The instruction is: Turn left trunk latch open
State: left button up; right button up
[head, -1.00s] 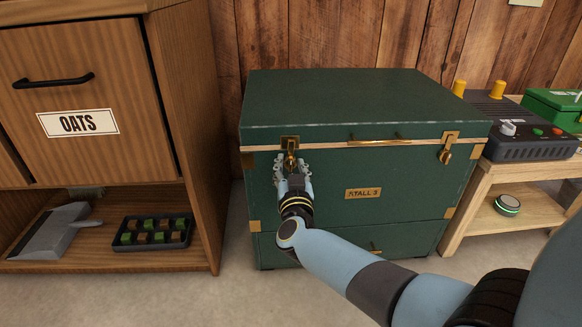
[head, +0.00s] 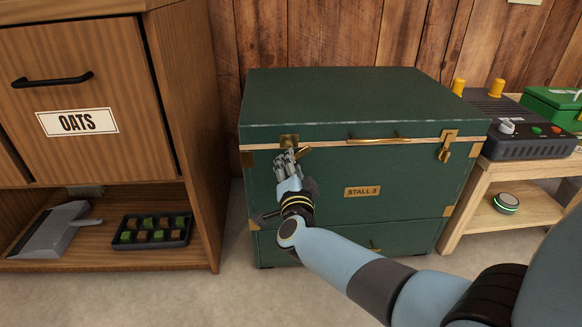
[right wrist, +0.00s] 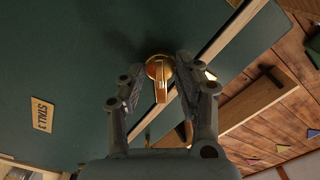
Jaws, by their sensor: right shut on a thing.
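The green trunk (head: 340,105) stands closed, with a "STALL 3" plate on its front. Its left latch (head: 303,152) is brass; its tab is tilted, pointing up and to the right. My right gripper (head: 287,159) is at this latch, rolled over with it, and partly covers it. In the right wrist view the latch (right wrist: 160,78) lies between the two fingers, and my right gripper (right wrist: 158,85) is shut on it. The right latch (head: 446,150) of the trunk hangs down. My left gripper is out of view.
A wooden cabinet (head: 90,90) labelled "OATS" stands left, with a scoop (head: 52,230) and a dark tray (head: 122,243) of small blocks on its low shelf. A low wooden bench (head: 490,178) with a control box (head: 510,140) stands close on the right.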

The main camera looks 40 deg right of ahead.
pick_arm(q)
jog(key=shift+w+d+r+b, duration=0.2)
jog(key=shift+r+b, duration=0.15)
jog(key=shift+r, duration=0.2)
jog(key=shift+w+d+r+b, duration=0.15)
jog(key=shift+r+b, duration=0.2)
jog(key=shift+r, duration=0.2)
pick_arm(e)
jog(key=shift+f+m, duration=0.15)
jog(key=shift+m, duration=3.45)
jog(key=o, duration=1.1)
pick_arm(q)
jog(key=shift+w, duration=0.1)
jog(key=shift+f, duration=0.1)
pick_arm(e)
jog(key=shift+s, duration=0.15)
jog(key=v, duration=1.2)
jog(key=shift+d, duration=0.1)
